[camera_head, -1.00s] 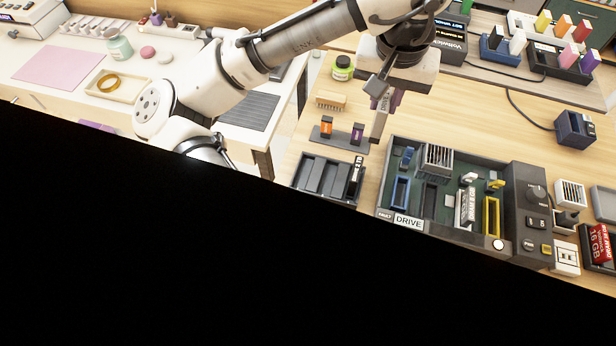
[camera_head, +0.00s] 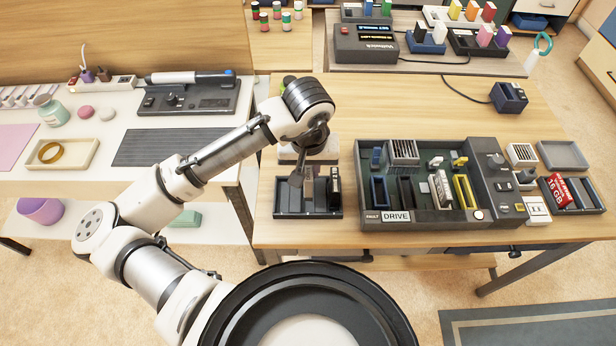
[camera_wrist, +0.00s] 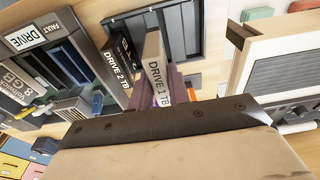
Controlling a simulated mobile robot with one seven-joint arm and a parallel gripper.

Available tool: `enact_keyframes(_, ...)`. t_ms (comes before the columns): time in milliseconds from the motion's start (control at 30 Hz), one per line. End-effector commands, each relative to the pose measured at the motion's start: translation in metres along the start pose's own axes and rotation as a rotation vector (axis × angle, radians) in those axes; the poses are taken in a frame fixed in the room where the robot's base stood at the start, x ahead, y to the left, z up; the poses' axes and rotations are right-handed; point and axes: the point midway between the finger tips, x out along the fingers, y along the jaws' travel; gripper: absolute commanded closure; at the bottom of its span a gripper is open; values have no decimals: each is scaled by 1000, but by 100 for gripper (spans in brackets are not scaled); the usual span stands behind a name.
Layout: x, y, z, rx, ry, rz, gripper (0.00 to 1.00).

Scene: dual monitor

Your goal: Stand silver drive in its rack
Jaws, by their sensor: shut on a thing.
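My gripper (camera_head: 309,170) is shut on a silver drive labelled "DRIVE 1 TB" (camera_wrist: 155,70). Its purple fingers show beside the drive in the wrist view. The drive is upright over the dark slotted rack (camera_head: 282,210), which also shows in the wrist view (camera_wrist: 195,55). Its lower end overlaps the rack's slots; I cannot tell whether it is seated. A black drive labelled "DRIVE 2 TB" (camera_wrist: 117,62) stands in the rack beside it, and it also shows in the head view (camera_head: 335,188). My wrist hides part of the rack's back.
Right of the rack is an open case (camera_head: 366,160) with a "DRIVE" label, slots and parts. Beyond it are a control panel (camera_head: 497,185) and a tray with a red module (camera_head: 560,191). A side desk (camera_head: 190,172) stands at left.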

Motion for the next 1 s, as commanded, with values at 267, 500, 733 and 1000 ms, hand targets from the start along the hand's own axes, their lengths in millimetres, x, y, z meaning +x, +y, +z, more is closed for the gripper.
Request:
enact_keyframes(267,32,0,4,-2,-2,1,100)
enact_keyframes(500,41,0,5,-1,1,1,100)
enact_keyframes(733,45,0,6,-1,0,1,100)
enact_keyframes(1000,44,0,5,-1,0,0,60)
